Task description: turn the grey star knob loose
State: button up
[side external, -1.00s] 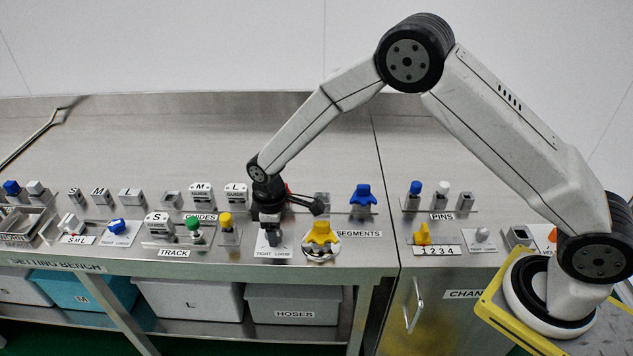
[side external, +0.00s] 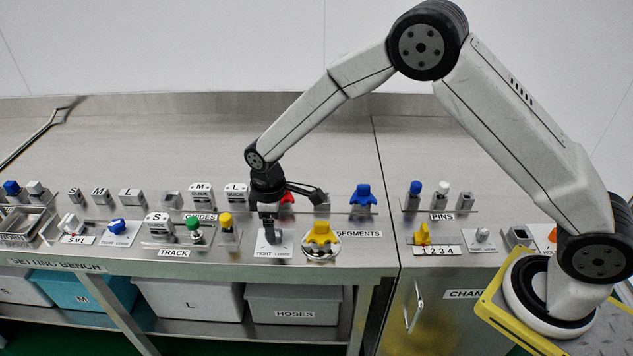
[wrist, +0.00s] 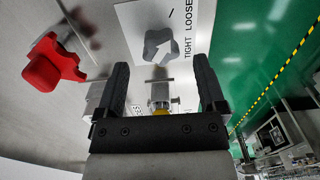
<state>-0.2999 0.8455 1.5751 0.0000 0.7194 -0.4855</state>
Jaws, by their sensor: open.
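The grey star knob (wrist: 160,47) sits on a white plate (wrist: 135,18) marked TIGHT and LOOSE, and a pale arrow shows on its top. In the wrist view the arrow points up and right, on the side of the lettering. The knob also shows in the side view (side external: 271,237), just below my gripper (side external: 268,224). My gripper is open and empty. In the wrist view its two dark fingers (wrist: 160,64) stand apart, with the knob beyond the gap between their tips. They appear clear of the knob.
A yellow knob (side external: 321,233) stands close to the right of the plate. A red part (side external: 287,198) is behind my gripper, and a blue one (side external: 363,196) is behind to the right. Green and yellow pieces (side external: 227,222) stand to the left. The bench's back is bare.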

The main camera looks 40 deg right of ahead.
aim_at(277, 232)
jog(key=shift+r, duration=2.45)
jog(key=shift+d, duration=0.1)
jog(key=shift+s+d+r, duration=0.2)
jog(key=s+d+r+m+t, duration=0.1)
jog(key=s+d+r+m, duration=0.1)
jog(key=s+d+m, duration=0.2)
jog(key=s+d+r+m+t, duration=0.1)
jog(key=s+d+m, duration=0.4)
jog(key=s+d, duration=0.5)
jog(key=s+r, duration=0.1)
jog(key=s, duration=0.4)
jog(key=shift+s+d+r+t, duration=0.15)
jog(key=shift+s+r+t, duration=0.15)
jog(key=shift+s+r, duration=0.05)
